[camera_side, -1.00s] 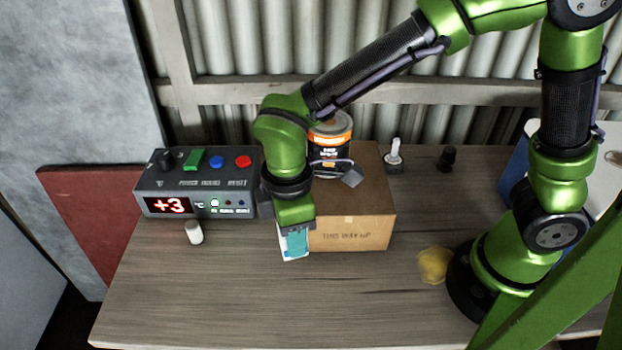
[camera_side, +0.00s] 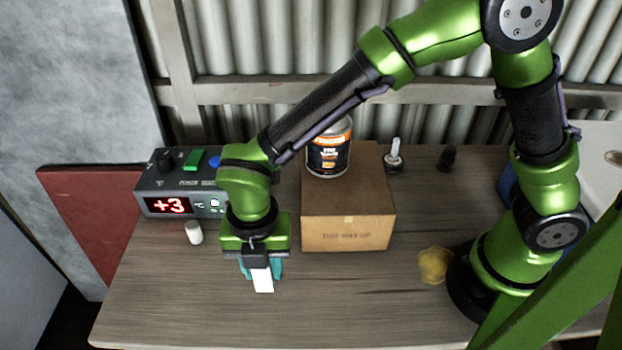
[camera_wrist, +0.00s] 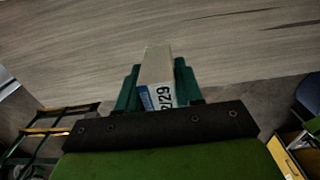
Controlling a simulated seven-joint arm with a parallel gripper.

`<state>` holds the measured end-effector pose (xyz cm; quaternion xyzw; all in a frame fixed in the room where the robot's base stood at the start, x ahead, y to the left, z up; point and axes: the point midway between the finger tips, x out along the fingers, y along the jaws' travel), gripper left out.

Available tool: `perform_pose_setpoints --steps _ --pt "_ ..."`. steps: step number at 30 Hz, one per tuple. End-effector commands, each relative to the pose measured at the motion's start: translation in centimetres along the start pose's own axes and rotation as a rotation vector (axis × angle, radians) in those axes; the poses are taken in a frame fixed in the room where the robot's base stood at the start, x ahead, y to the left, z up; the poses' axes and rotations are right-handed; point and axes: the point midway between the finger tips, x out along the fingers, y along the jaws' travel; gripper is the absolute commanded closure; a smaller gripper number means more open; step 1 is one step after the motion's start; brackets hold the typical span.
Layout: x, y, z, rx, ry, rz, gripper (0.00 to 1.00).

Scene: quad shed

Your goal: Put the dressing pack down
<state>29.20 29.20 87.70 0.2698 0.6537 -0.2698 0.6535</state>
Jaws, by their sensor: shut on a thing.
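The dressing pack (camera_side: 263,280) is a small white packet held upright between the teal fingers of my gripper (camera_side: 261,270). In the wrist view the pack (camera_wrist: 157,72) shows a pale edge and a printed label, with a dark green finger on each side of it. My gripper (camera_wrist: 156,88) is shut on it. The pack is over the bare front left part of the wooden table (camera_side: 200,300). I cannot tell whether its lower end touches the table top.
A cardboard box (camera_side: 347,228) with a tin (camera_side: 328,155) on it stands to the right. A control box (camera_side: 180,190) reading +3 and a small white cylinder (camera_side: 194,232) are at the left. A yellow patch (camera_side: 433,265) lies near my base. The table front is clear.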

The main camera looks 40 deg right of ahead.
Motion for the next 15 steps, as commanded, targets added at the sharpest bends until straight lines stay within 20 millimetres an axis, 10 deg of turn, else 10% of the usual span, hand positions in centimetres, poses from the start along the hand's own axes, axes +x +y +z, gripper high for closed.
perform_pose_setpoints --steps 15 --pt "0.9 9.6 0.0 0.002 -0.001 0.0 0.93"
